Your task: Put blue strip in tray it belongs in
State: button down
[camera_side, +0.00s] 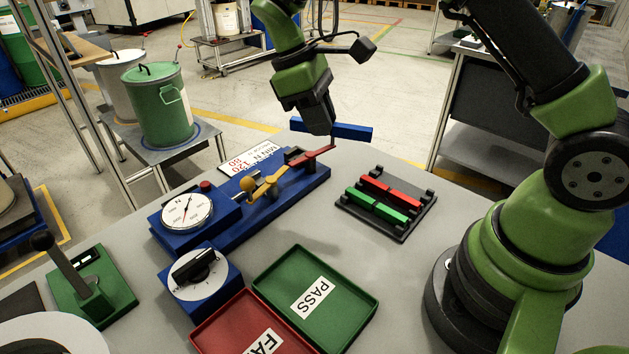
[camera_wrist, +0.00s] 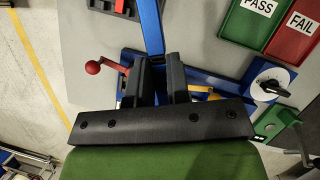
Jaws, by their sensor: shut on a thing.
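My gripper (camera_side: 331,128) is shut on the blue strip (camera_side: 352,132) and holds it in the air above the far end of the blue test fixture (camera_side: 250,215). In the wrist view the blue strip (camera_wrist: 152,28) runs up from between the fingers of my gripper (camera_wrist: 157,72). The green PASS tray (camera_side: 345,283) and the red FAIL tray (camera_side: 222,335) lie at the front of the table, both empty where visible. The wrist view also shows the PASS tray (camera_wrist: 237,30) and the FAIL tray (camera_wrist: 288,45) at upper right.
A black rack (camera_side: 405,229) holds red strips (camera_side: 405,199) and green strips (camera_side: 390,213). The fixture carries a dial gauge (camera_side: 187,211), a yellow lever (camera_side: 268,184) and a red lever (camera_side: 315,154). A blue knob box (camera_side: 200,280) and green lever box (camera_side: 92,287) stand left.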

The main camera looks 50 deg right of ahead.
jog(key=s+r+m+y, duration=0.1)
jog(key=s+m+y, duration=0.1)
jog(key=s+m, duration=0.25)
send_over(311, 295)
jog(key=w, duration=0.1)
jog(key=shift+m, duration=0.25)
notch_tip(311, 295, down, 15)
jog(key=shift+w, duration=0.15)
jog(key=shift+f, duration=0.4)
jog(key=shift+f, duration=0.6)
jog(key=c, duration=1.1)
grip_release()
